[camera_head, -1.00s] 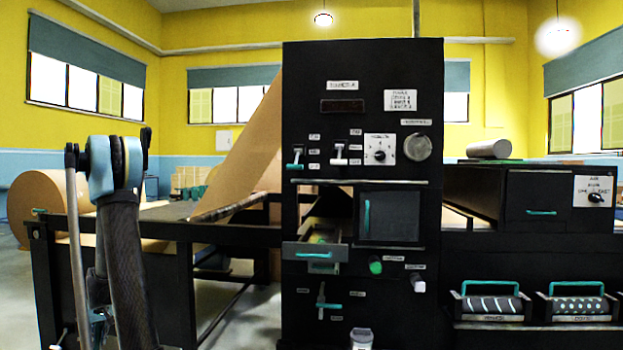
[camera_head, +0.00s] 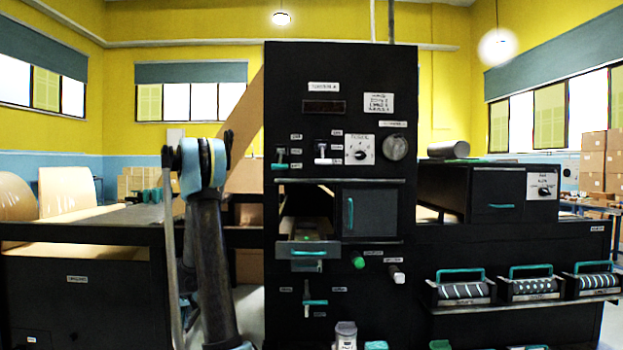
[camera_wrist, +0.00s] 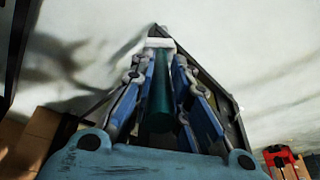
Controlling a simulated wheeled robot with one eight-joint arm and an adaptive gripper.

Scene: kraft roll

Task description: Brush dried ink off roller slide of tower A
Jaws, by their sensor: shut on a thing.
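Tower A (camera_head: 340,66) is the tall black control tower in the middle of the head view. Its roller slide (camera_head: 308,249), a drawer with a teal handle, stands pulled out. A small bright green patch shows inside; dried ink cannot be made out. In the wrist view my gripper (camera_wrist: 162,58) is shut on a brush (camera_wrist: 160,105) with a dark green handle; a pale end shows beyond the fingertips. The head view shows my raised arm left of the tower, but not clearly the gripper or brush. The brush is apart from the slide.
A dark hinged door (camera_head: 370,213) sits right of the slide. Several levers and knobs cover the tower front. Patterned rollers (camera_head: 461,291) with teal handles sit on a shelf at right. A black bench (camera_head: 75,290) stands at left. Cardboard boxes (camera_head: 594,160) are stacked far right.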

